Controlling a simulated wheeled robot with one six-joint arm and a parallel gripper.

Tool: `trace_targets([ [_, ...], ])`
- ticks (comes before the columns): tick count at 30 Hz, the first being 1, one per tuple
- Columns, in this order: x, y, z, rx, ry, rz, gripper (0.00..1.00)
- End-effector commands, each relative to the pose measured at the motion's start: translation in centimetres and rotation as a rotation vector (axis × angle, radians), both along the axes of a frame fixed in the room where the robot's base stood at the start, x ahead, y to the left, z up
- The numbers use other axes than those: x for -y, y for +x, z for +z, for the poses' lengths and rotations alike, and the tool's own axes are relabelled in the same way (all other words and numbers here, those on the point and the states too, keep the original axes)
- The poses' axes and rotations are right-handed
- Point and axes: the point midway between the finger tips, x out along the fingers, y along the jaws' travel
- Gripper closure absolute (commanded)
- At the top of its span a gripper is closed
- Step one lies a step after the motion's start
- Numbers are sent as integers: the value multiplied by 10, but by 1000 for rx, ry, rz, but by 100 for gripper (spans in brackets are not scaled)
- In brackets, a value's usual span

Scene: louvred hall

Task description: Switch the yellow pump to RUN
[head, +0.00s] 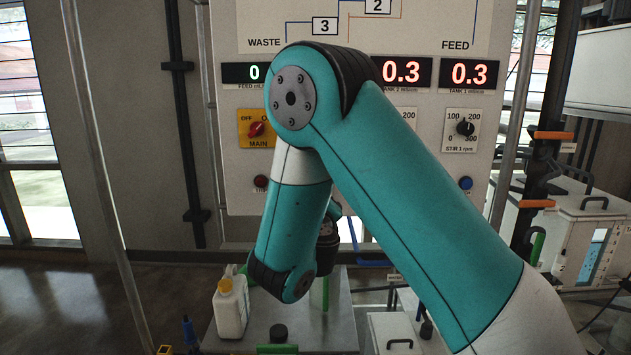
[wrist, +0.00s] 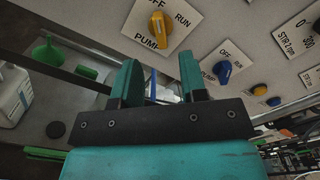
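The yellow pump knob (wrist: 158,24) sits on a white plate marked OFF, RUN and PUMP at the top of the wrist view. Its bar seems to lie nearer OFF than RUN, though its pointer end is hard to make out. My gripper (wrist: 158,62) is open and empty, its two fingers apart below the plate in the picture. They do not appear to touch the knob. In the head view my arm hides the yellow pump knob, and my gripper is mostly hidden there too.
A blue pump knob (wrist: 222,70) sits on a similar plate just right of my right finger. The head view shows the red MAIN switch (head: 257,129) and the STIR 1 dial (head: 465,128) on the panel. A white bottle (head: 230,308) stands on the bench below.

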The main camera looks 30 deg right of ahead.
Motion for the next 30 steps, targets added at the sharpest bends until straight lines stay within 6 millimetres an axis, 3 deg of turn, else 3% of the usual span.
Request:
trace_targets([
  [1,4,6,8,-2,0,-3,61],
  [15,35,52,3,2,5,-2,61],
  [30,39,57,0,0,5,-2,61],
])
